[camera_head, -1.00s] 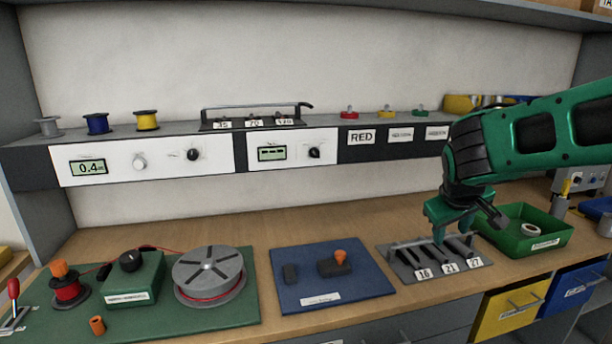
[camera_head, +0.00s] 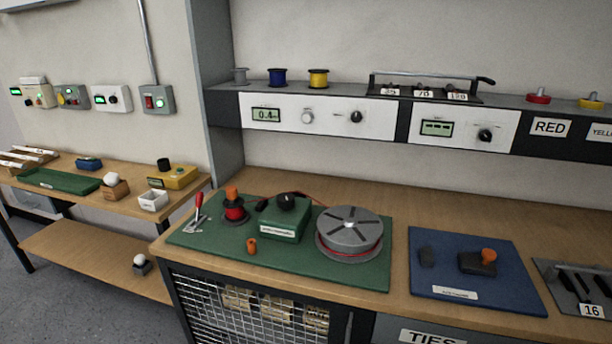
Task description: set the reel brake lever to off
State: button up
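The reel brake lever (camera_head: 198,207) has a red handle on a small light-coloured base plate with markings too small to read. It stands at the left end of the green mat (camera_head: 345,277) on the bench, its handle leaning slightly to the right. Right of it are a spool of red wire with an orange top (camera_head: 234,206), a green box with a black knob (camera_head: 286,216) and a grey reel wound with red wire (camera_head: 349,234). My gripper is outside this view.
A small orange piece (camera_head: 252,246) lies near the mat's front edge. A blue mat (camera_head: 455,265) with dark blocks is to the right. A shelf with instrument panels (camera_head: 322,118) runs above the bench. A lower side bench (camera_head: 130,202) stands at left.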

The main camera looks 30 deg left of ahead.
aim_at(200, 196)
jog(key=u, duration=1.9)
jog(key=k, duration=0.45)
jog(key=u, duration=0.4)
jog(key=i, duration=1.25)
jog(key=z, duration=0.1)
